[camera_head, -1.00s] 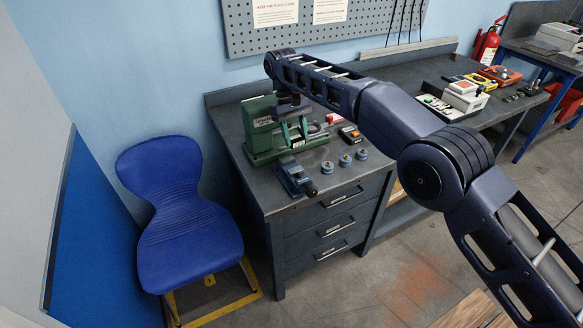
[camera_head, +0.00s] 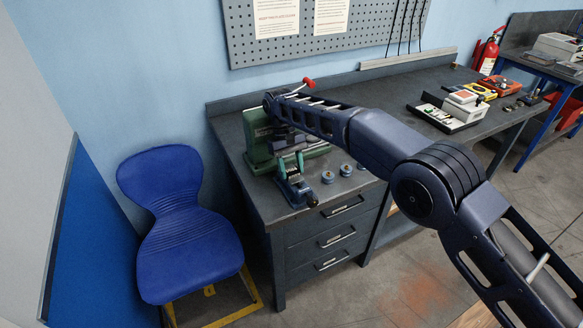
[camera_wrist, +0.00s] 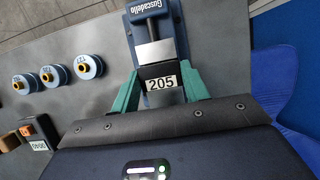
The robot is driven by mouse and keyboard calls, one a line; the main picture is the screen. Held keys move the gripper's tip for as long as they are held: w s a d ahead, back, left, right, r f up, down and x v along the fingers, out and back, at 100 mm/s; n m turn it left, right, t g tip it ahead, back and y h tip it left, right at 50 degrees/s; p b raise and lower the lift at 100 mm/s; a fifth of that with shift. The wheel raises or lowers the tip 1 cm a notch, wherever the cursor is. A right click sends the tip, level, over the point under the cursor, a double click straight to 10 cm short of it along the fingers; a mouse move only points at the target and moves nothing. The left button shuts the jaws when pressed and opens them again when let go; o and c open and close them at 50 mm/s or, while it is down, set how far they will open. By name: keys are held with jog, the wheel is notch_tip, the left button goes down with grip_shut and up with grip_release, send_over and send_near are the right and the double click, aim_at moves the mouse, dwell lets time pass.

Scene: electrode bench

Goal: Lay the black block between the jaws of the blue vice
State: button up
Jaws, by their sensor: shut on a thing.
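The blue vice (camera_wrist: 151,22) shows in the wrist view with a bright metal jaw face. It stands near the bench's front edge in the head view (camera_head: 297,193). My gripper (camera_wrist: 160,88) has green fingers shut on the black block (camera_wrist: 160,82), which carries a white label reading 205. In the wrist view the block lies right at the vice's metal jaw. I cannot tell whether it is down between the jaws or just above them. In the head view my gripper (camera_head: 291,165) is over the vice, and the block is not clearly visible there.
A green machine (camera_head: 256,135) with a red-ended handle stands just behind the vice. Several blue round pieces (camera_wrist: 54,74) sit beside it. A small orange-and-black box (camera_wrist: 37,131) lies near them. A tray of instruments (camera_head: 450,112) is farther right. A blue chair (camera_head: 185,220) stands left.

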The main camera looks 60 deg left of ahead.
jog(key=shift+f, duration=0.1)
jog(key=o, duration=1.2)
jog(key=shift+v, duration=2.85)
